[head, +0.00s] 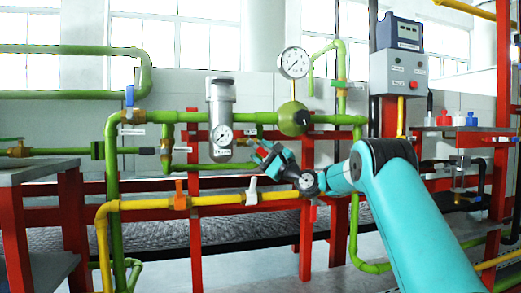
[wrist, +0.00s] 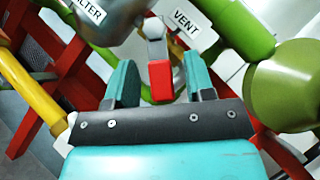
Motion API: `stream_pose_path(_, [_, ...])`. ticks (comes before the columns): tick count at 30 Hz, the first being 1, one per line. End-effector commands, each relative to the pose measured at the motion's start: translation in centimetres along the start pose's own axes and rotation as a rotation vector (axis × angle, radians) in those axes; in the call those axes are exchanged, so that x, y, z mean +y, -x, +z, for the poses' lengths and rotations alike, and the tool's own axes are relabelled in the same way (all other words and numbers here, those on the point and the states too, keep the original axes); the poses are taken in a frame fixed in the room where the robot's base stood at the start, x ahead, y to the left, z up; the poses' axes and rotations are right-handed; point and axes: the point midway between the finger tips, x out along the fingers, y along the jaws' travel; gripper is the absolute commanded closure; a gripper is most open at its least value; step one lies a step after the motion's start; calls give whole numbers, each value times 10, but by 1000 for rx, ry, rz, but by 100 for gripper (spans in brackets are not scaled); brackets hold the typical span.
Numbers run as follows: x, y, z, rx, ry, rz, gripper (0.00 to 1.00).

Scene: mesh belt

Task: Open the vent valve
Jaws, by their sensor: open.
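The vent valve shows in the wrist view as a red handle (wrist: 161,84) on a pale metal stem, beside a white label reading VENT (wrist: 187,22). My gripper (wrist: 157,72) is open, with one teal finger on each side of the red handle. The handle sits between the fingers, and I see gaps on both sides. In the head view my gripper (head: 264,153) is just below the upper green pipe, between the grey filter and the round green regulator body.
The grey filter (head: 221,105) with its gauge stands left of my gripper. The green regulator body (head: 292,118) is close on the right. A yellow pipe (head: 225,199) with orange and white handles runs below. Red posts stand behind.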

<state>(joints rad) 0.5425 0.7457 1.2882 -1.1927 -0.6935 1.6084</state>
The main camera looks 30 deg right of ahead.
Motion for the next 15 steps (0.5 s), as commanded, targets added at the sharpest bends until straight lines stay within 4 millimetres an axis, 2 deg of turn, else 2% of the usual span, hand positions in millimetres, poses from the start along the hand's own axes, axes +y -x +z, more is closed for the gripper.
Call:
stream_pose_path(3, [0, -6, 0, 0, 0, -1, 51])
stream_pose_path(11, [0, -8, 0, 1, -1, -1, 51])
stream_pose_path(13, [0, -8, 0, 1, -1, -1, 63])
stream_pose_path(15, [0, -8, 0, 1, -1, -1, 79])
